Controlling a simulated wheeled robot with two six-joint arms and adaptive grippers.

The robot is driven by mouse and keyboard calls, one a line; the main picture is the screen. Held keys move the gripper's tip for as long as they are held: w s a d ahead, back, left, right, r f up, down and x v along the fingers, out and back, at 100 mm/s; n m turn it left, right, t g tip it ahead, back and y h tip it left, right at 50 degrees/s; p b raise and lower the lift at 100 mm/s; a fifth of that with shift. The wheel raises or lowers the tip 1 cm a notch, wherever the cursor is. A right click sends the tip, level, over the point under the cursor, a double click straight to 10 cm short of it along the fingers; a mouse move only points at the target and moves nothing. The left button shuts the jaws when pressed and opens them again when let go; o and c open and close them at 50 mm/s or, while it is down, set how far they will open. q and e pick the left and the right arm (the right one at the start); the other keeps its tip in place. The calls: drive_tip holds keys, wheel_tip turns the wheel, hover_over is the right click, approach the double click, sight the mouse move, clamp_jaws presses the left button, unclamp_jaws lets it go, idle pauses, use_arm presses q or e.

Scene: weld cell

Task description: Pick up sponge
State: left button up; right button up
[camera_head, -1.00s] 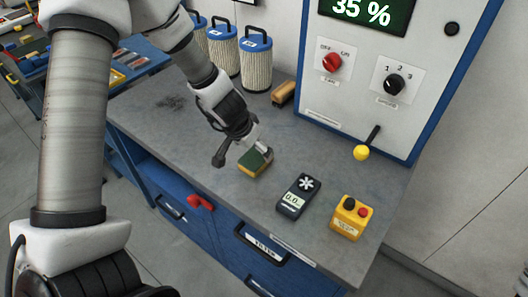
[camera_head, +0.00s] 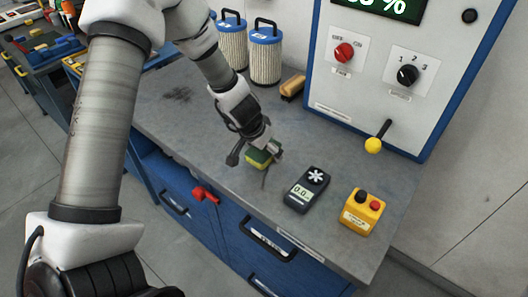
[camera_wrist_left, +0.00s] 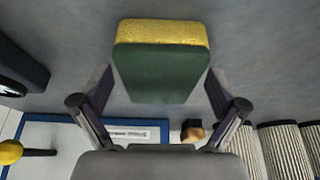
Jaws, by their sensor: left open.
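The sponge (camera_head: 259,158) is a small block with a green face and a yellow face, lying on the grey workbench (camera_head: 160,125). My left gripper (camera_head: 256,161) is open, with its fingers around the sponge in the head view, partly hiding it. In the left wrist view the sponge (camera_wrist_left: 162,62) is at top centre, green side facing the camera, with yellow along its far edge. The open fingers of the left gripper (camera_wrist_left: 158,95) stand to either side of its near end, with gaps visible. My right gripper is not in view.
A dark handheld meter (camera_head: 307,190) and a yellow button box (camera_head: 361,212) lie to the right on the bench. A brush (camera_head: 293,87) and filter cartridges (camera_head: 265,55) stand behind. A control cabinet (camera_head: 375,75) with a yellow-knobbed lever (camera_head: 374,144) rises at the back right.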

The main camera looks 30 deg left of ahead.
use_arm(q)
drive_tip(key=shift+s, duration=0.1)
drive_tip(key=shift+c, duration=0.4)
drive_tip(key=c, duration=0.7)
drive_tip(key=shift+r, duration=0.1)
